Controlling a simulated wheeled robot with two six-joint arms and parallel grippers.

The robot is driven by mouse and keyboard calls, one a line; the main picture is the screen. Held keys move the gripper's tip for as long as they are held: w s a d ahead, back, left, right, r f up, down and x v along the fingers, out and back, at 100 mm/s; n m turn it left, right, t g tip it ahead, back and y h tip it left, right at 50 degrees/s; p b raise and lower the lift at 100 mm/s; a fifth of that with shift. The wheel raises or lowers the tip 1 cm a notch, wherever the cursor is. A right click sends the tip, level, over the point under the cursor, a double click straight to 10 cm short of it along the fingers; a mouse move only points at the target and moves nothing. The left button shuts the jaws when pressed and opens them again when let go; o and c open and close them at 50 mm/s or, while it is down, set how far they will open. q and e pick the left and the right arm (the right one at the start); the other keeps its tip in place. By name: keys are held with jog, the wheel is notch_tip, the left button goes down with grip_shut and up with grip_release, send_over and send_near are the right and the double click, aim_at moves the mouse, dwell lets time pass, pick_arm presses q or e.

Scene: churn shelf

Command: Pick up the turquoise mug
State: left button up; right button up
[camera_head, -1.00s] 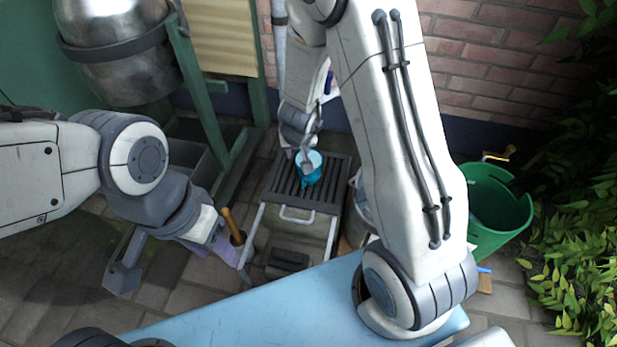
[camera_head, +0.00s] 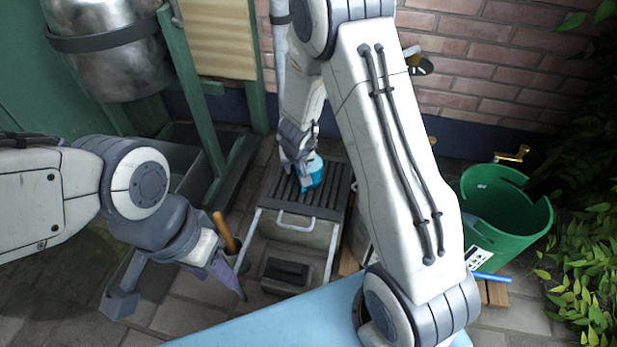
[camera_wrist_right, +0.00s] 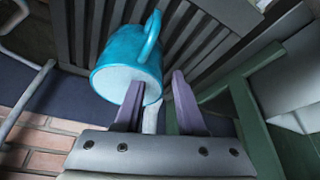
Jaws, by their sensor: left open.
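The turquoise mug (camera_head: 312,174) stands on the dark slatted top of a low box (camera_head: 338,190). In the right wrist view the mug (camera_wrist_right: 118,48) shows its pale opening towards me and its handle at the upper right. My right gripper (camera_head: 296,162) is right at the mug, on its left side in the head view. In the right wrist view its fingers (camera_wrist_right: 158,100) are apart. One overlaps the mug's rim and the other is to the right; I cannot tell whether they touch it. My left gripper (camera_head: 175,287) is open and empty, away from the mug.
A green bucket (camera_head: 505,215) stands at the right by foliage (camera_head: 590,240). A green frame (camera_head: 195,100) with a metal drum (camera_head: 115,70) is at the left. A brick wall (camera_head: 490,70) closes the back. A wooden handle (camera_head: 225,232) rises near my left gripper.

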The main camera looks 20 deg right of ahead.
grip_shut()
dwell(1.4)
